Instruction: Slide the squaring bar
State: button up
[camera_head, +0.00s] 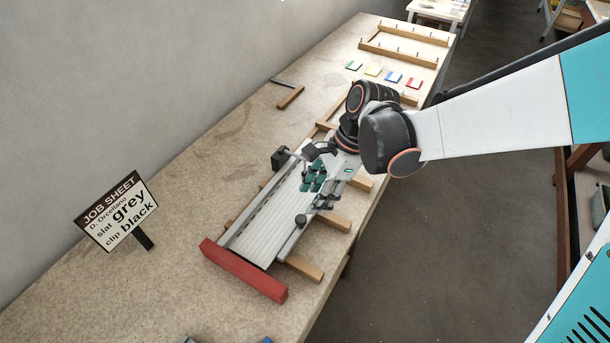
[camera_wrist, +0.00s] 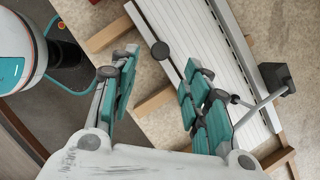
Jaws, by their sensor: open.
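A red bar (camera_head: 243,270) lies across the near end of a pale ribbed slat panel (camera_head: 262,232) in the head view; I take it to be the squaring bar, though no label says so. The panel also shows in the wrist view (camera_wrist: 190,30), where the red bar is out of view. My gripper (camera_head: 321,187) is over the panel's right side, well back from the red bar. Its teal-padded fingers are open in the wrist view (camera_wrist: 160,62), with nothing held between them. A dark round knob (camera_wrist: 160,50) shows just beyond the fingertips; it also shows in the head view (camera_head: 300,221).
Wooden battens (camera_head: 304,268) lie under the panel. A black block with a rod (camera_wrist: 276,78) stands at its far side. A job sheet sign (camera_head: 117,210) stands at left. Colored cards (camera_head: 372,71) and a wooden-handled tool (camera_head: 290,97) lie farther back. The bench's left side is mostly clear.

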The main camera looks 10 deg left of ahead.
aim_at(301, 218)
jog(key=b+x, duration=0.4)
jog(key=x, duration=0.4)
jog(key=shift+f+b, duration=0.15)
jog(key=shift+b, duration=0.15)
